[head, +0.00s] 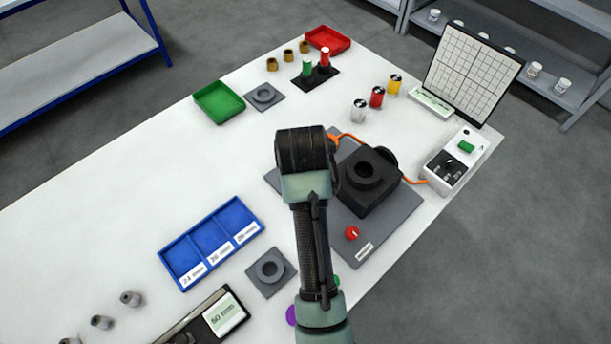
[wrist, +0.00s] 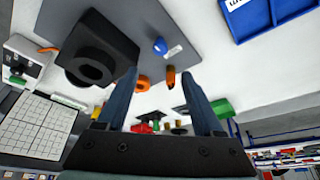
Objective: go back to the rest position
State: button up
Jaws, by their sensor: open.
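My arm comes up from the bottom of the head view, and its dark end stands over the white table beside the black fixture block (head: 367,180). The fingers are hidden in the head view. In the wrist view my gripper (wrist: 160,77) is open, its two dark fingers well apart. I see nothing held between them. The black block also shows in the wrist view (wrist: 96,48), to the left of the fingers.
Near my arm are a red knob (head: 351,232), a control box (head: 452,160) with an orange cable, and a blue three-part tray (head: 211,240). A gridded panel (head: 470,72) stands upright at the right. Green (head: 218,102) and red (head: 327,39) trays lie farther back. The table's left middle is clear.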

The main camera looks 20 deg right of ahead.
jog(key=shift+s+a+r, duration=0.1)
jog(key=shift+r, duration=0.2)
dwell(0.4)
jog(key=w+a+r+n+t, duration=0.1)
jog(key=w+a+r+t, duration=0.2)
jog(key=r, duration=0.8)
jog(key=w+a+r+n+t, duration=0.1)
jog(key=w+a+r+t, duration=0.3)
jog(key=r, duration=0.6)
jog(key=w+r+n+t, duration=0.15)
jog(key=r+t, duration=0.35)
jog(key=r, duration=0.6)
jog(key=s+a+r+t, duration=0.2)
jog(key=s+r, duration=0.3)
jog(key=r, duration=0.3)
jog(key=s+a+r+n+t+y, duration=0.1)
jog(key=s+a+r+t, duration=0.1)
jog(key=s+r+t, duration=0.3)
jog(key=s+a+r+t+y, duration=0.1)
jog(key=s+a+r+t, duration=0.2)
jog(key=r, duration=0.9)
jog(key=s+t, duration=0.1)
jog(key=s, duration=0.2)
jog(key=shift+r, duration=0.4)
jog(key=shift+w+n, duration=0.1)
jog(key=shift+n, duration=0.15)
